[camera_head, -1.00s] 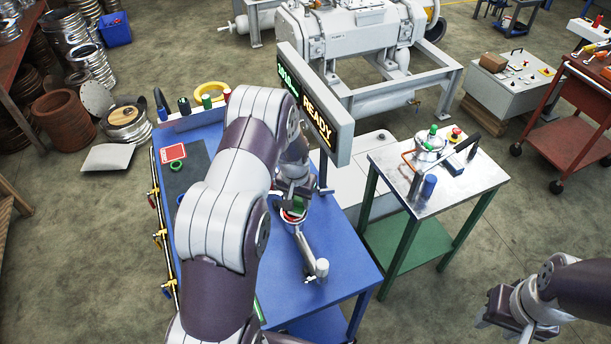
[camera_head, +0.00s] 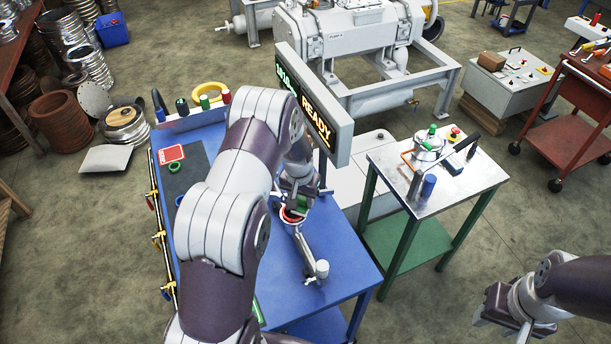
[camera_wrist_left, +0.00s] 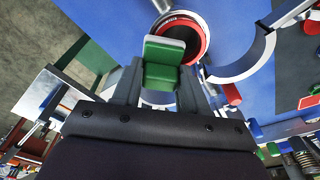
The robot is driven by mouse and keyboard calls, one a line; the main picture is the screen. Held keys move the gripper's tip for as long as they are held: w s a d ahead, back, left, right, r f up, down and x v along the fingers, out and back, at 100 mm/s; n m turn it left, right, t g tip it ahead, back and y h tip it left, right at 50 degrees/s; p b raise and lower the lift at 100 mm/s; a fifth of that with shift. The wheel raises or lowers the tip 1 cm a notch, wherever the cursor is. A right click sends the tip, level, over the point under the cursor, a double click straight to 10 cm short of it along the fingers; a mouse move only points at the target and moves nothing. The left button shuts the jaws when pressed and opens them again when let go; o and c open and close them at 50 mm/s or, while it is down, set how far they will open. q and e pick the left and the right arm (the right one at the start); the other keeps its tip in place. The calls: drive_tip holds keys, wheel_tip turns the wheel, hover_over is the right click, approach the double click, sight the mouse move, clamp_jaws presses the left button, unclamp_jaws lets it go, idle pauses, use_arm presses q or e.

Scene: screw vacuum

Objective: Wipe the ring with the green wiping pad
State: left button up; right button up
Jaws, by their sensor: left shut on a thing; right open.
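The green wiping pad (camera_wrist_left: 164,62) is held between the fingers of my left gripper (camera_wrist_left: 158,85), which is shut on it. In the head view the left gripper (camera_head: 298,196) is over the blue table with the pad (camera_head: 303,203) pointing down. The red-rimmed ring (camera_wrist_left: 205,40), with a dark middle, is just beyond and beside the pad in the wrist view, partly covered by it. The ring also shows in the head view (camera_head: 287,218), on the end of a metal pipe fitting. Whether pad and ring touch cannot be told. My right gripper (camera_head: 500,318) is open and empty, lower right, away from the tables.
The blue table (camera_head: 345,255) carries the metal pipe fitting (camera_head: 312,255). A screen reading READY (camera_head: 318,118) stands close to my left arm. A green-legged table (camera_head: 465,185) with a metal vessel (camera_head: 428,148) is to the right. Floor around my right gripper is clear.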

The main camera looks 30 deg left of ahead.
use_arm(q)
drive_tip(key=r, duration=0.1)
drive_tip(key=r+p, duration=0.1)
drive_tip(key=s+r, duration=0.1)
drive_tip(key=r, duration=0.1)
drive_tip(key=shift+a, duration=0.35)
drive_tip(key=shift+r+p, duration=0.35)
drive_tip(key=shift+p, duration=0.15)
drive_tip(key=shift+w+d+r+p, duration=0.1)
drive_tip(key=shift+w+r+p, duration=0.1)
drive_tip(key=shift+r+p, duration=0.3)
drive_tip(key=shift+w+d+r+p, duration=0.15)
drive_tip(key=shift+r+p, duration=0.1)
drive_tip(key=shift+r, duration=0.6)
drive_tip(key=shift+s+a+r+p, duration=0.2)
drive_tip(key=shift+s+r+p, duration=0.05)
drive_tip(key=shift+p, duration=0.05)
use_arm(e)
drive_tip(key=r, duration=0.1)
drive_tip(key=s+r, duration=0.1)
drive_tip(key=r, duration=0.1)
drive_tip(key=a+r, duration=0.1)
drive_tip(key=r, duration=0.1)
drive_tip(key=shift+s+a, duration=0.1)
drive_tip(key=shift+s, duration=0.05)
use_arm(q)
drive_tip(key=shift+w+d, duration=0.1)
drive_tip(key=shift+w, duration=0.05)
use_arm(e)
drive_tip(key=shift+w, duration=0.2)
